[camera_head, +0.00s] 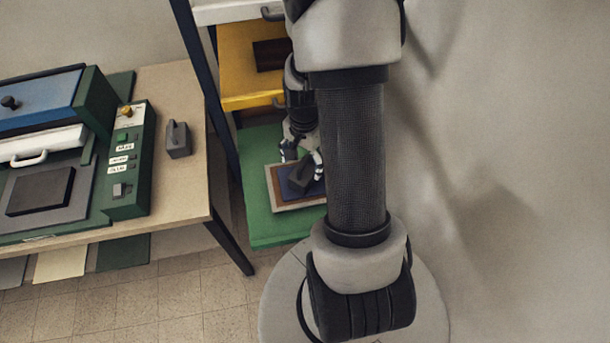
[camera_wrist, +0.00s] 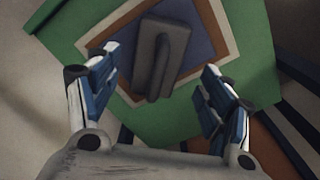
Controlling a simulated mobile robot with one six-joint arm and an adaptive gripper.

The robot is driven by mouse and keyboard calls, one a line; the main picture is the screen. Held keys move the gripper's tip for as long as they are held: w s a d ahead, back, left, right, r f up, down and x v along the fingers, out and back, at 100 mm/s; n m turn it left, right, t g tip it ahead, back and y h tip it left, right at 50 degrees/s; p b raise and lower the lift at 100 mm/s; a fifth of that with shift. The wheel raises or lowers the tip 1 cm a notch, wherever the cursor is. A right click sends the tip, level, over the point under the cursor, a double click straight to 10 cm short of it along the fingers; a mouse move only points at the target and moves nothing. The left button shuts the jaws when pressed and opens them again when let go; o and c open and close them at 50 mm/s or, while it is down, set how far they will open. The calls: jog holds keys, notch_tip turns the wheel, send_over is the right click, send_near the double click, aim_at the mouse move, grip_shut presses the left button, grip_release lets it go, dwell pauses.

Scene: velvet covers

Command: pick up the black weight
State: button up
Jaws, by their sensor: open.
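The black weight (camera_head: 300,176) is a dark block with a raised handle. It rests on a blue panel with a pale and brown border (camera_head: 287,205), on the green drawer or shelf (camera_head: 262,222). My gripper (camera_head: 302,158) is open just above the weight. In the wrist view the weight (camera_wrist: 158,50) shows between the two open fingers of my gripper (camera_wrist: 160,62), with a gap on each side. No finger is seen touching it. My arm hides part of the green surface in the head view.
A yellow drawer (camera_head: 250,93) with a dark block stands above the green one. A dark post (camera_head: 215,100) rises at its left. Farther left, a wooden bench (camera_head: 180,90) carries a green machine (camera_head: 130,165) and a grey weight (camera_head: 178,140). A plain wall is at right.

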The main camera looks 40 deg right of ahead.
aim_at(305, 170)
jog(key=shift+s+f+b, duration=0.1)
jog(key=shift+f+b, duration=1.2)
jog(key=shift+f, duration=1.5)
jog(key=shift+r, duration=0.1)
grip_shut()
jog(key=shift+d, duration=0.1)
